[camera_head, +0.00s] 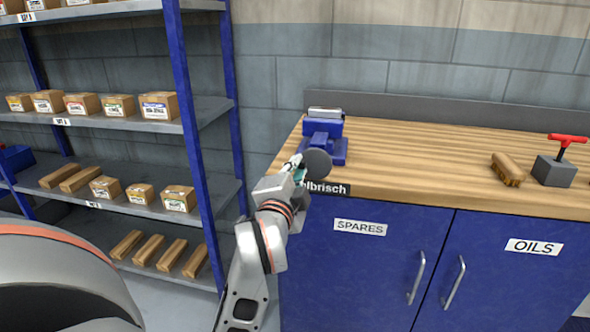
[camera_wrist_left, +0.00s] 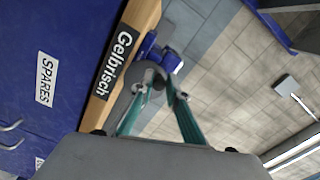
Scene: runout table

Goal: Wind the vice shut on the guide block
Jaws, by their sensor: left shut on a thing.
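The blue vice (camera_head: 325,135) stands at the left end of the wooden workbench, with a pale metal plate (camera_head: 325,112) across its top. A round grey disc (camera_head: 318,163) is at its front, over the bench edge. My left gripper (camera_head: 298,170) is at the left side of this disc, shut on what looks like the vice's handle. In the left wrist view the teal fingers (camera_wrist_left: 158,90) reach toward the blue vice (camera_wrist_left: 163,58), with small grey parts between their tips. I cannot make out a guide block between the jaws. My right gripper is not in view.
On the bench (camera_head: 420,160) lie a brown grooved block (camera_head: 508,170) and a grey block with a red T-handle (camera_head: 555,168). Blue cupboards (camera_head: 370,260) are below. A blue-post shelf with boxes (camera_head: 160,106) stands at left. The bench middle is clear.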

